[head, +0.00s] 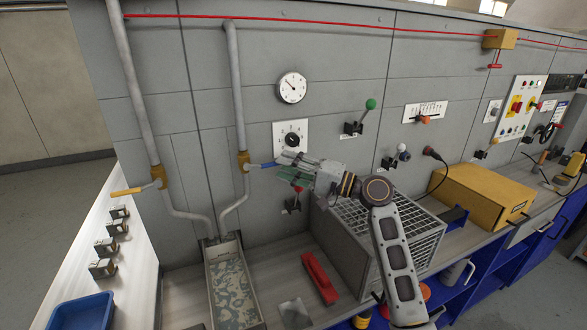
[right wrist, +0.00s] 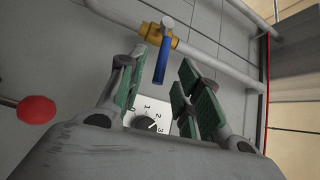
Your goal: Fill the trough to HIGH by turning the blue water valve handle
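The blue water valve handle (head: 261,165) sticks out to the right from a brass valve (head: 243,161) on the right-hand pipe. In the right wrist view the blue handle (right wrist: 162,62) lies ahead, in the gap between the fingertips. My right gripper (head: 288,166) is open with green pads, at the handle's right end; it also shows in the right wrist view (right wrist: 168,72). I cannot tell whether a pad touches the handle. The trough (head: 209,281) stands below the pipes, with a mottled pale surface inside. I cannot read a level mark. My left gripper is not in view.
A yellow-handled valve (head: 126,192) sits on the left pipe. A dial knob (head: 292,139) is on the panel behind my gripper, and a red-knobbed lever (head: 296,190) is just below. A grey wire crate (head: 352,243) and a red tool (head: 320,278) occupy the bench.

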